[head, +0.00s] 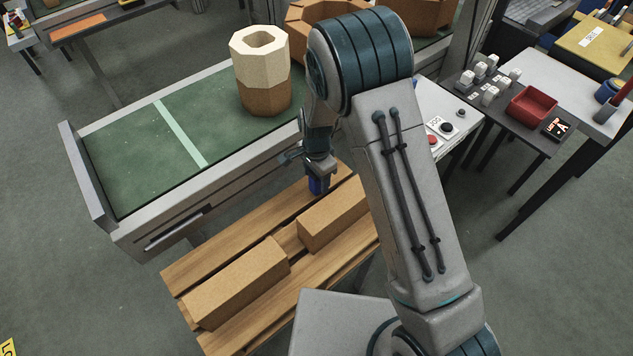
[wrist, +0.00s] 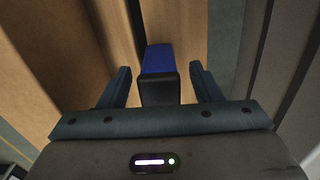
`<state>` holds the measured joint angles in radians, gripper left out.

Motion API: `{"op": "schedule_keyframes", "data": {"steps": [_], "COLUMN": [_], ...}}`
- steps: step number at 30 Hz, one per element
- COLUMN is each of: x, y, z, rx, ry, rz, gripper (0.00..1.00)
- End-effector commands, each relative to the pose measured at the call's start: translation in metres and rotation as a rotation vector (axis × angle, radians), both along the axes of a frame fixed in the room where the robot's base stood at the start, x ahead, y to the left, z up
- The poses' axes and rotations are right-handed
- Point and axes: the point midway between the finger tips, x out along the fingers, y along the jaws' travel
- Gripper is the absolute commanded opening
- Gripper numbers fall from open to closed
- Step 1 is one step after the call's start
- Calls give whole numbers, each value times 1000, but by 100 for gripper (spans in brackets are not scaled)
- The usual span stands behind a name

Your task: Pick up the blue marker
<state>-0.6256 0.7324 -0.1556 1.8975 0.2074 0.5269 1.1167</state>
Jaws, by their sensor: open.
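The blue marker (wrist: 158,58) stands out in the wrist view, with a blue body and a dark block-like end nearer the camera. My gripper (wrist: 160,72) is open, with one finger on each side of the marker and a visible gap on both sides. In the head view, my gripper (head: 318,170) is low over the back part of the wooden pallet. A small piece of the blue marker (head: 318,186) shows just below it. The rest of the marker is hidden by the gripper and arm.
The slatted wooden pallet (head: 190,275) bears two brown blocks, one at front left (head: 238,283) and one nearer the gripper (head: 333,213). A green-topped conveyor (head: 130,150) lies behind, with a cream-and-brown octagonal stack (head: 261,85). A control panel (head: 462,113) is at right.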

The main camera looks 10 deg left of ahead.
Motion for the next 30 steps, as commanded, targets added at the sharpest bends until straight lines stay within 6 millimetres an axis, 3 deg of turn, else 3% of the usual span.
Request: {"op": "schedule_keyframes", "data": {"steps": [6, 12, 23, 30], "x": [0, 0, 0, 1], "y": [0, 0, 1, 1], "z": [-1, -1, 5, 46], "rx": [1, 0, 1, 3], "ry": [-1, 0, -1, -6], "rz": [0, 0, 1, 2], "gripper": [58, 10, 10, 10]}}
